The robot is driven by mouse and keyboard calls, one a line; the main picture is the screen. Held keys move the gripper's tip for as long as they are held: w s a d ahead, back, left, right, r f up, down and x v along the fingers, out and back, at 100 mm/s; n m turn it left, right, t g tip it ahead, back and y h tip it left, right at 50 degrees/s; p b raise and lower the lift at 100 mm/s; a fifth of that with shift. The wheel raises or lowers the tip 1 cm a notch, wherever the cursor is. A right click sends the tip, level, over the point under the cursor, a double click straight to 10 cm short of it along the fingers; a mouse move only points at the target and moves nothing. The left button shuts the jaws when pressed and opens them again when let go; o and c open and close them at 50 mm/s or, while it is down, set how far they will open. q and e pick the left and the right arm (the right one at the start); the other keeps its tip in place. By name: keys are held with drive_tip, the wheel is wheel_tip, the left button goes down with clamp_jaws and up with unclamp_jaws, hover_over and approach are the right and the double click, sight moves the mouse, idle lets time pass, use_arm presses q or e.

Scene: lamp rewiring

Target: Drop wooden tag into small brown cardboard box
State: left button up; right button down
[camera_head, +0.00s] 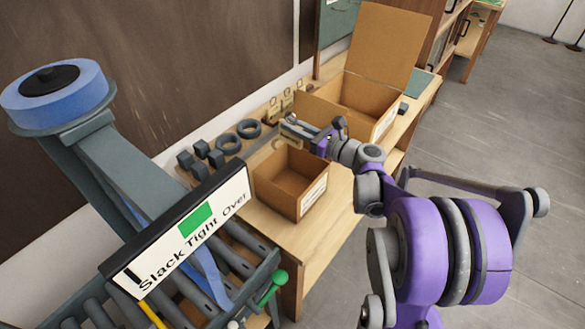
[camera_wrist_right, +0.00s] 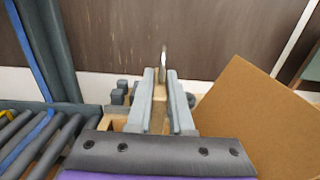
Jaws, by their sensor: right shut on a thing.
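The small brown cardboard box (camera_head: 274,190) stands open on the wooden bench, with a white label on its front right side. The visible part of its inside looks empty. My right gripper (camera_head: 303,133) is above the box's back rim. In the right wrist view, my right gripper (camera_wrist_right: 160,98) is shut on a tan wooden tag (camera_wrist_right: 159,94), held between its two grey fingers. A thin shiny piece stands up beyond the fingertips. In the head view the fingers hide most of the held tag. My left gripper is not in view.
A larger open cardboard box (camera_head: 371,92) with a raised flap stands behind and right. Several wooden tags (camera_head: 272,110) stand by the wall, near dark rings (camera_head: 228,144) and small dark blocks. A roller conveyor with a Slack/Tight/Over sign (camera_head: 190,225) is at left.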

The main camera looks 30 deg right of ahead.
sight(302, 145)
drive_tip(key=shift+s+f+b, duration=0.15)
drive_tip(key=shift+f+b, duration=1)
drive_tip(key=shift+f, duration=1.5)
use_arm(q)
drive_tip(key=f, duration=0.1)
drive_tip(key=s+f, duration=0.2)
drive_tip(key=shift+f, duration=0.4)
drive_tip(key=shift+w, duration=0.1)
use_arm(e)
drive_tip(key=c, duration=0.7)
unclamp_jaws()
drive_tip(key=shift+c, duration=0.2)
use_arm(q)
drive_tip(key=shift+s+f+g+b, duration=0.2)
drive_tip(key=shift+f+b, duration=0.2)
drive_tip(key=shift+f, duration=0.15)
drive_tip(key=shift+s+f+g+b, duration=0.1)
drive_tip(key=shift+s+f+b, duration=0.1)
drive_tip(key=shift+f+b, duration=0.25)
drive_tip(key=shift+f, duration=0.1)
use_arm(e)
drive_tip(key=v, duration=1)
drive_tip(key=shift+s+d, duration=0.15)
drive_tip(key=shift+s, duration=0.15)
